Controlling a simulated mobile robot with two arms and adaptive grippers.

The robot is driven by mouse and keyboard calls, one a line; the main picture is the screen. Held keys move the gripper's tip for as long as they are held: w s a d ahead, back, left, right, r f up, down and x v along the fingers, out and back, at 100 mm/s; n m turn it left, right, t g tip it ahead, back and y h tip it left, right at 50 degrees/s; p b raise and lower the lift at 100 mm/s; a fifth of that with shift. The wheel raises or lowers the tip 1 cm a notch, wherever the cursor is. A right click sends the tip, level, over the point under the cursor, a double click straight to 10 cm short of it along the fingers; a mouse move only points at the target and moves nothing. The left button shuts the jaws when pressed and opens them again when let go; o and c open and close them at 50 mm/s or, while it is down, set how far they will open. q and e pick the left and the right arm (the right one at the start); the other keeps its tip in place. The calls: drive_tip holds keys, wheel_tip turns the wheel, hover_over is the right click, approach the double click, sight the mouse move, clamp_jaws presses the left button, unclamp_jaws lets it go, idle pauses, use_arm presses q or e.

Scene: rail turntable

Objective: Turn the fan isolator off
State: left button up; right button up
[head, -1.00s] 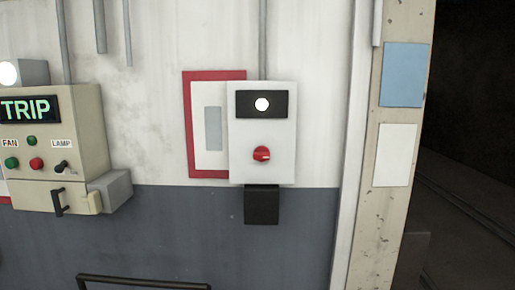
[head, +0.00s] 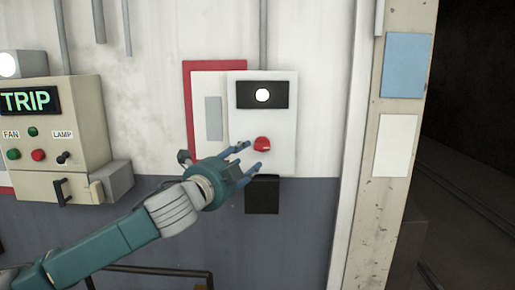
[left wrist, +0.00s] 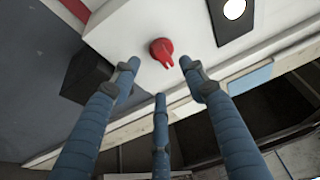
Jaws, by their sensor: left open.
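A white switch box (head: 280,120) on the wall carries a red rotary knob (head: 262,144) below a lit white lamp (head: 262,95) in a black panel. No label on it can be read, so I cannot confirm it as the fan isolator. My left gripper (head: 251,156) is open and empty, just below and left of the knob, fingers pointing towards it. In the left wrist view the knob (left wrist: 162,51) shows beyond the spread fingertips (left wrist: 160,78), with no finger closed on it. The knob's two-pronged pointer aims down in that view. My right gripper is not in view.
A beige panel (head: 85,112) at left shows a lit TRIP sign (head: 27,101), FAN buttons and a LAMP switch (head: 64,157). A black box (head: 262,195) hangs under the white box. A doorway post (head: 381,215) stands to the right.

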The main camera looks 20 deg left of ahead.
sight(258, 149)
use_arm(q)
drive_tip(key=w+d+p, duration=0.1)
drive_tip(key=w+p, duration=0.2)
drive_tip(key=w, duration=0.5)
drive_tip(key=shift+w, duration=0.3)
drive_tip(key=shift+f, duration=0.1)
drive_tip(key=c, duration=1.1)
clamp_jaws()
